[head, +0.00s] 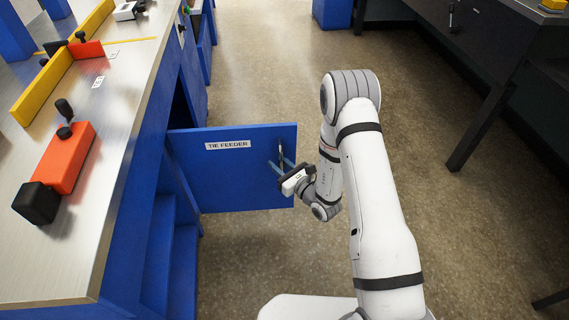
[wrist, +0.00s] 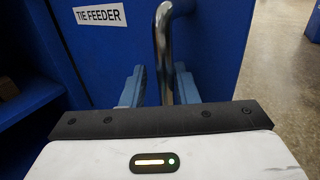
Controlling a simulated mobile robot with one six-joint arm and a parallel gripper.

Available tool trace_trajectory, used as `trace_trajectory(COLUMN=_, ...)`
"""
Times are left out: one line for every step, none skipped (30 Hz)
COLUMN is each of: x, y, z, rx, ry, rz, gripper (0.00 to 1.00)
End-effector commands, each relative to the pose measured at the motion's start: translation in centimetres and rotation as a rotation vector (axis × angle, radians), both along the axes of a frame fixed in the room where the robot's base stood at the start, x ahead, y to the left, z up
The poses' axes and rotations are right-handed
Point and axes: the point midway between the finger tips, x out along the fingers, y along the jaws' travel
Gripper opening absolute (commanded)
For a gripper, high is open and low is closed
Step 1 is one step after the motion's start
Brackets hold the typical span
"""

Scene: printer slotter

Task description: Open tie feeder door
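The tie feeder door (head: 232,180) is a blue panel with a white "TIE FEEDER" label. In the head view it stands swung out from the blue cabinet, at a wide angle to its front. The metal handle (wrist: 163,50) is a vertical bar near the door's free edge; it also shows in the head view (head: 281,152). My gripper (wrist: 163,86) is at the handle, with one finger on each side of the bar. The fingers look apart, and I cannot tell whether they touch the bar.
The blue cabinet's open shelves (head: 177,250) lie left of the door. A metal worktop (head: 100,220) above holds an orange and black clamp (head: 66,158) and a yellow rail (head: 42,88). A dark bench (head: 500,60) stands at the right. The floor between is clear.

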Motion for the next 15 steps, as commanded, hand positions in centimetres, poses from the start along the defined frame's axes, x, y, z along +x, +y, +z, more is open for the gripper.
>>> trace_trajectory(x=0.0, y=-0.1, z=0.0, rx=0.000, ry=0.000, rz=-0.002, gripper=0.31)
trace_trajectory(x=0.0, y=-0.1, z=0.0, rx=-0.001, ry=0.001, rz=-0.003, gripper=0.33)
trace_trajectory(x=0.1, y=-0.2, z=0.0, rx=-0.001, ry=0.001, rz=-0.004, gripper=0.33)
trace_trajectory(x=0.1, y=-0.2, z=0.0, rx=0.000, ry=0.001, rz=-0.005, gripper=0.33)
trace_trajectory(x=0.1, y=-0.2, z=-0.1, rx=-0.001, ry=0.002, rz=-0.005, gripper=0.33)
trace_trajectory(x=0.1, y=-0.2, z=-0.1, rx=-0.001, ry=0.002, rz=-0.006, gripper=0.33)
trace_trajectory(x=0.1, y=-0.2, z=-0.1, rx=-0.001, ry=0.002, rz=-0.007, gripper=0.33)
trace_trajectory(x=0.1, y=-0.3, z=-0.1, rx=-0.001, ry=0.002, rz=-0.007, gripper=0.33)
trace_trajectory(x=0.0, y=-0.4, z=-0.1, rx=-0.001, ry=0.003, rz=-0.008, gripper=0.33)
trace_trajectory(x=-0.1, y=-0.5, z=-0.1, rx=-0.001, ry=0.003, rz=-0.008, gripper=0.33)
trace_trajectory(x=-0.2, y=-0.6, z=-0.1, rx=-0.001, ry=0.004, rz=-0.009, gripper=0.33)
trace_trajectory(x=-0.5, y=-0.9, z=-0.1, rx=-0.002, ry=0.005, rz=-0.010, gripper=0.33)
trace_trajectory(x=-0.7, y=-1.2, z=-0.1, rx=-0.001, ry=0.004, rz=-0.011, gripper=0.33)
trace_trajectory(x=-1.0, y=-1.6, z=0.0, rx=-0.002, ry=0.005, rz=-0.011, gripper=0.33)
trace_trajectory(x=-1.6, y=-2.1, z=0.0, rx=-0.001, ry=0.007, rz=-0.011, gripper=0.33)
